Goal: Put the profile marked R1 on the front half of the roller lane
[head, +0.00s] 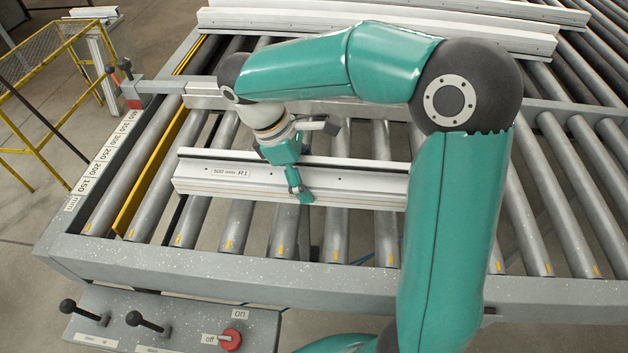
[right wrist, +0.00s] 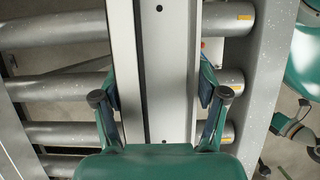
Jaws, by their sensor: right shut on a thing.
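The profile marked R1 (head: 330,176) is a long pale aluminium bar, its label near its left end in the head view. It lies crosswise over the front part of the roller lane (head: 330,232); I cannot tell whether it touches the rollers. My right gripper (head: 298,193) is shut on it near the middle of its visible length, and my arm hides its right end. In the right wrist view the profile (right wrist: 168,60) runs between the fingers of my right gripper (right wrist: 162,98).
More pale profiles (head: 400,32) lie at the back. A grey crossbar (head: 562,108) runs behind R1. A scale (head: 95,165) and a yellow strip (head: 150,170) are at the left. A control panel (head: 165,320) with levers stands in front. Bare rollers lie before R1.

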